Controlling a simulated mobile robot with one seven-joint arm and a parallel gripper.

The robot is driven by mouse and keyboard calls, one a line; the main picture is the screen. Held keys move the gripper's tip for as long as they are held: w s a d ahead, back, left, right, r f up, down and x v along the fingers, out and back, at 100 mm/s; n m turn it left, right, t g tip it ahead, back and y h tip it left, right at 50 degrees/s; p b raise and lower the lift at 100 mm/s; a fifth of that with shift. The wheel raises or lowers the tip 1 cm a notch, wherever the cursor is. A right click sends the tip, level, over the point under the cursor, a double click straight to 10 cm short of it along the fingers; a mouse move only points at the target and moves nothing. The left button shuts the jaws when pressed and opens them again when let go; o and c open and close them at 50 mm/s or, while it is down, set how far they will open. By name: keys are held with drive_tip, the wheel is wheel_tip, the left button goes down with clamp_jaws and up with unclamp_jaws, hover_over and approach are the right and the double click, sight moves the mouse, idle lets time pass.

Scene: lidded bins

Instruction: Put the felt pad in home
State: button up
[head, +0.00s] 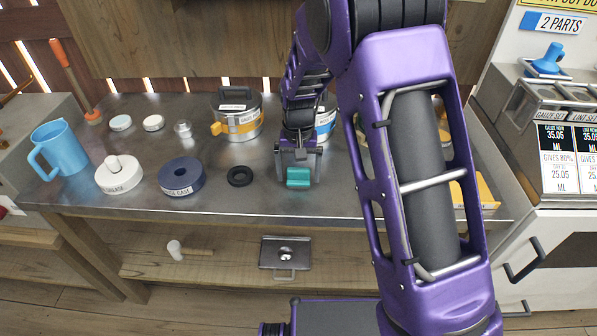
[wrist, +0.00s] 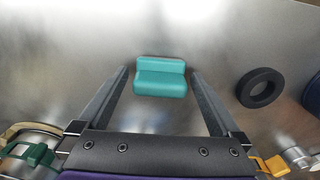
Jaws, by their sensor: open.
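A teal two-part block (head: 298,178), which may be the felt pad, lies on the steel bench top near its front edge. In the wrist view the teal block (wrist: 160,82) sits ahead, between the lines of my two fingers. My gripper (head: 299,168) is open and points down at the bench by the block; its fingertips (wrist: 160,75) show on either side of the block with a gap at each. No container with a readable "home" label shows. Part of the bench is hidden behind my arm.
A black ring (head: 240,176) lies left of the block, then a dark blue round case (head: 181,177), a white round grease container (head: 119,175) and a blue jug (head: 60,148). A lidded pot (head: 237,116) stands behind. Labelled metal bins (head: 547,96) stand at right.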

sight(298, 169)
wheel_tip(298, 169, up, 12)
drive_tip(key=p, duration=0.2)
idle(0.5)
